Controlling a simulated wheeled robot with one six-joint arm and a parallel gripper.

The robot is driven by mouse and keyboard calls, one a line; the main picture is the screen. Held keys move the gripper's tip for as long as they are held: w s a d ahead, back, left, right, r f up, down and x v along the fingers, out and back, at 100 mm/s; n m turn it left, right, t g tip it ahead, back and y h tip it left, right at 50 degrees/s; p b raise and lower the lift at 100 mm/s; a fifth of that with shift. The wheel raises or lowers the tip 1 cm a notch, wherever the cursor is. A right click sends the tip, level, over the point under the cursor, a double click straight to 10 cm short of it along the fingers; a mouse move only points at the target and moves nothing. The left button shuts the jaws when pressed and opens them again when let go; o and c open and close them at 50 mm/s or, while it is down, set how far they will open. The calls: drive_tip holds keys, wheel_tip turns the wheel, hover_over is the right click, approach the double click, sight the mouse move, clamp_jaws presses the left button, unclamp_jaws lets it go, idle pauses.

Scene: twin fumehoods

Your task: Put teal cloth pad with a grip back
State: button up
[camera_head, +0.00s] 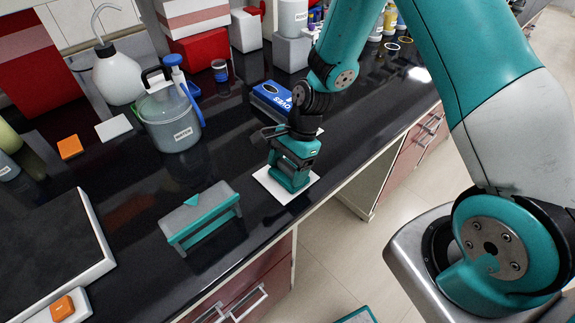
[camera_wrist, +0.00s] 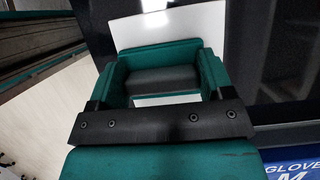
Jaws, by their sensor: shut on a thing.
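My gripper (camera_head: 291,168) points down over a white square plate (camera_head: 273,188) near the bench's front edge. In the wrist view, my gripper (camera_wrist: 160,78) is shut on a dark grey grip (camera_wrist: 163,80) between its two teal fingers. A teal edge (camera_wrist: 160,50) shows just beyond the grip and seems to be the cloth pad. The white plate (camera_wrist: 170,25) shows around it in that view. My fingers hide most of the pad in the head view. I cannot tell whether the pad touches the plate.
A grey and teal stand (camera_head: 200,215) is left of the plate. A blue glove box (camera_head: 272,97) lies behind my gripper. A lidded jug (camera_head: 170,122) stands further left. A dark board with a white rim (camera_head: 97,236) is at the lower left. The bench's front edge is close.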

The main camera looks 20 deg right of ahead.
drive_tip(key=shift+f, duration=0.2)
drive_tip(key=o, duration=0.8)
drive_tip(key=shift+r, duration=0.35)
drive_tip(key=b+v, duration=0.2)
drive_tip(key=v, duration=0.9)
drive_tip(key=s+a+r+n, duration=0.2)
drive_tip(key=s+r+n, duration=0.2)
drive_tip(key=s+n, duration=0.2)
drive_tip(key=s+a+r+n+t, duration=0.1)
drive_tip(key=s+a+r+n, duration=0.2)
drive_tip(key=s+r+n, duration=0.2)
drive_tip(key=s+a+r+n, duration=0.3)
drive_tip(key=s+r+n, duration=0.2)
drive_tip(key=s+n, duration=0.3)
drive_tip(key=shift+s+a+n, duration=0.1)
drive_tip(key=shift+s+n, duration=0.1)
drive_tip(key=shift+n, duration=0.45)
drive_tip(key=shift+s+a+n, duration=0.1)
drive_tip(key=shift+s+n, duration=0.1)
drive_tip(key=shift+n, duration=0.45)
